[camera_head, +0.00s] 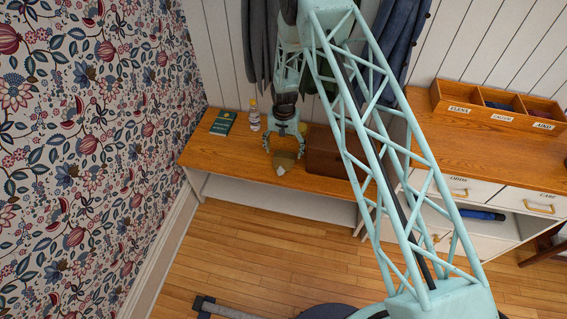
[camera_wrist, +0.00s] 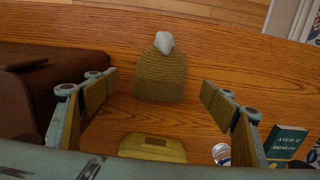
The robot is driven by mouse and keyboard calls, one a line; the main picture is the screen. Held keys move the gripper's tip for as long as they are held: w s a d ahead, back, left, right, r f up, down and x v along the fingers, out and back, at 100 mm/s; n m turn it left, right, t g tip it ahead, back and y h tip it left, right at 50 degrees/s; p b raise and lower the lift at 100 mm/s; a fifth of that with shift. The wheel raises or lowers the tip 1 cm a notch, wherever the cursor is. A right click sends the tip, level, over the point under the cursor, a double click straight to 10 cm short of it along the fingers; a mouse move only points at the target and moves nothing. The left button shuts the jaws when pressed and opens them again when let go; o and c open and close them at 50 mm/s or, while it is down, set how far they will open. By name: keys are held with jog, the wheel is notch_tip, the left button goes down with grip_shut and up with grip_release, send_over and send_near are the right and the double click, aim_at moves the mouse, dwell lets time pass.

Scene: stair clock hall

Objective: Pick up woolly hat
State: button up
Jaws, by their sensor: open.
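The woolly hat (camera_wrist: 160,78) is olive-brown ribbed knit with a pale grey pompom. It lies on the wooden bench top, pompom toward the bench's front edge. In the head view the hat (camera_head: 284,161) shows just below my gripper (camera_head: 285,148), partly hidden by it. In the wrist view the open fingers of my gripper (camera_wrist: 158,84) stand to the left and right of the hat, with a gap on each side. Nothing is held between them. I cannot tell exactly how high the fingertips are above the bench.
A brown leather-like case (camera_head: 326,153) stands close right of my gripper. A bottle (camera_head: 254,117) and a green book (camera_head: 223,122) are to its left. A yellow object (camera_wrist: 152,148) lies behind the hat. Dark coats (camera_head: 400,45) hang above the bench; a drawer cabinet (camera_head: 475,150) stands right.

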aim_at(283, 160)
jog(key=shift+f, duration=0.95)
jog(key=shift+a+f+b, duration=0.1)
jog(key=shift+f+b, duration=0.45)
jog(key=shift+f, duration=2.05)
jog(key=c, duration=1)
